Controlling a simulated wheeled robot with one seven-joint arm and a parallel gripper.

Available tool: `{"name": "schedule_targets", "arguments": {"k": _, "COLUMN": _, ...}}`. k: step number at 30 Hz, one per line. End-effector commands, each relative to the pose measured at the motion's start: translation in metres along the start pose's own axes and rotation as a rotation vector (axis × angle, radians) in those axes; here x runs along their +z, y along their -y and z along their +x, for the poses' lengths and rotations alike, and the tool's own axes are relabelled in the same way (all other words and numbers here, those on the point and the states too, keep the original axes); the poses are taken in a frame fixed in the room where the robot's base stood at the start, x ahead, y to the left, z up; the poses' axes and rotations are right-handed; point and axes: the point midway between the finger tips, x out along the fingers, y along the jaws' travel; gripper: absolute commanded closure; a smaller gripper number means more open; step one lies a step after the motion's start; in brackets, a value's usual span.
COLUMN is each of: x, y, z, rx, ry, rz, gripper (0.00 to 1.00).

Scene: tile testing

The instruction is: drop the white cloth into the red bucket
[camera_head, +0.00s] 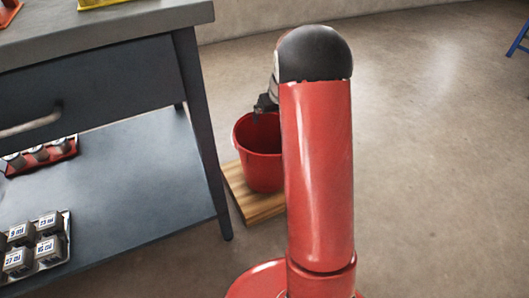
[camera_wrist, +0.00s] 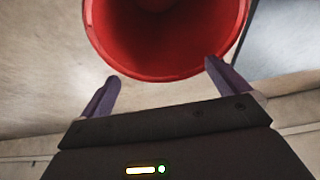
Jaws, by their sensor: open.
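The red bucket (camera_head: 261,165) stands upright on a wooden board, partly behind my arm in the head view. In the wrist view the bucket (camera_wrist: 165,70) fills the upper middle, with its round mouth facing the camera and a dark inside. My gripper (camera_head: 265,104) is just above the bucket's rim in the head view. In the wrist view my gripper (camera_wrist: 161,73) has its two fingers wide apart, with nothing between them. I see no white cloth in either view; the deepest part of the bucket's inside is too dark or cut off to tell.
The wooden board (camera_head: 252,201) lies on the floor beside a dark workbench (camera_head: 110,85). Its leg (camera_head: 203,140) is close to the bucket's left. The lower shelf (camera_head: 135,190) holds trays of small weights.

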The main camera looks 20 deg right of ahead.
Motion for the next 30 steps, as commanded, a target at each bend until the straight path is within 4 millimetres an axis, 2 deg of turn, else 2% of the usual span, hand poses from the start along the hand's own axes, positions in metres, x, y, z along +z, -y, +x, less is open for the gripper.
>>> {"name": "schedule_targets", "arguments": {"k": 5, "x": -0.001, "y": 0.000, "z": -0.007, "rx": 0.001, "ry": -0.002, "rz": 0.000, "gripper": 0.00}}
{"name": "schedule_targets", "arguments": {"k": 15, "x": -0.001, "y": 0.000, "z": -0.062, "rx": 0.001, "ry": -0.003, "rz": -0.001, "gripper": 0.00}}
{"name": "schedule_targets", "arguments": {"k": 18, "x": -0.001, "y": 0.000, "z": -0.072, "rx": 0.000, "ry": -0.001, "rz": -0.001, "gripper": 0.00}}
{"name": "schedule_targets", "arguments": {"k": 30, "x": 0.000, "y": 0.000, "z": -0.078, "rx": 0.000, "ry": 0.000, "rz": 0.000, "gripper": 0.00}}
